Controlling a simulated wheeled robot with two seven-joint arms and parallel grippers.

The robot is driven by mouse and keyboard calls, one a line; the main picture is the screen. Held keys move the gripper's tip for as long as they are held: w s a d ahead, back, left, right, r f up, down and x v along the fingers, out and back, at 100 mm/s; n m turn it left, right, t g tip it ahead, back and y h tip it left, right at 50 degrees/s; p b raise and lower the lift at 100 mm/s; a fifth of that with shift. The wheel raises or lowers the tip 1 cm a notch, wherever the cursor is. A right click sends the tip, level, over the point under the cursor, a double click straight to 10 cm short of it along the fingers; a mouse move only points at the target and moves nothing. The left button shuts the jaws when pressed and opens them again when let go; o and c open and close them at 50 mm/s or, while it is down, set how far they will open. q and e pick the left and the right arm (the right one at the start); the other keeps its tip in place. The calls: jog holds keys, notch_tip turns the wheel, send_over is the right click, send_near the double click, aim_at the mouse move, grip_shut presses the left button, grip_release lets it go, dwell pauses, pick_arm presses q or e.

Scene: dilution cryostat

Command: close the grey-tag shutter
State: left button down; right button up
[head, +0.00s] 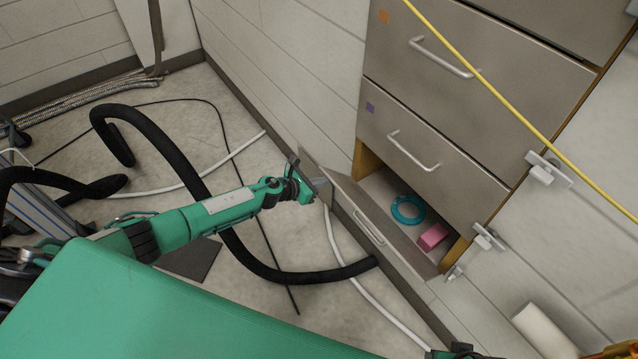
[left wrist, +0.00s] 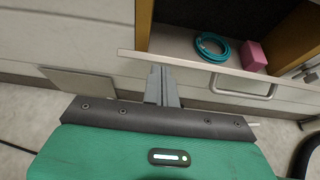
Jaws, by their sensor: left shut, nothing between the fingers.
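The open shutter (head: 362,218) is the lowest front of the beige cabinet. It is tilted outward, with a silver bar handle (head: 369,227) on its face. I cannot make out a grey tag on it. In the left wrist view the shutter's edge (left wrist: 215,67) runs across the picture. My left gripper (head: 325,192) is shut and empty, at the left end of the shutter. In the left wrist view its fingertips (left wrist: 162,72) overlap the shutter's edge; I cannot tell whether they touch it. My right gripper is not clearly seen.
Inside the open compartment lie a teal coil (head: 408,209) and a pink block (head: 433,237). Closed fronts with a purple tag (head: 370,108) and an orange tag (head: 384,16) are above. A thick black hose (head: 300,276) loops over the floor. A yellow cable (head: 500,98) crosses the cabinet.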

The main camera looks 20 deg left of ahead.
pick_arm(q)
jog(key=w+d+r+p, duration=0.1)
jog(key=w+r, duration=0.1)
jog(key=r, duration=0.1)
jog(key=w+d+r+p, duration=0.1)
jog(key=shift+w+d+r+p, duration=0.25)
jog(key=shift+w+d+p, duration=0.05)
jog(key=shift+w+d, duration=0.05)
jog(key=w+d+r, duration=0.3)
jog(key=w+d, duration=0.2)
jog(key=w, duration=0.1)
jog(key=shift+w, duration=0.3)
pick_arm(e)
notch_tip(320, 180, down, 7)
jog(key=shift+s+d+g, duration=0.25)
jog(key=shift+d+g, duration=0.05)
jog(key=shift+g, duration=0.1)
pick_arm(q)
jog(key=shift+a, duration=0.1)
pick_arm(e)
jog(key=shift+r, duration=0.1)
pick_arm(q)
jog(key=shift+a+f, duration=0.1)
jog(key=shift+f, duration=0.05)
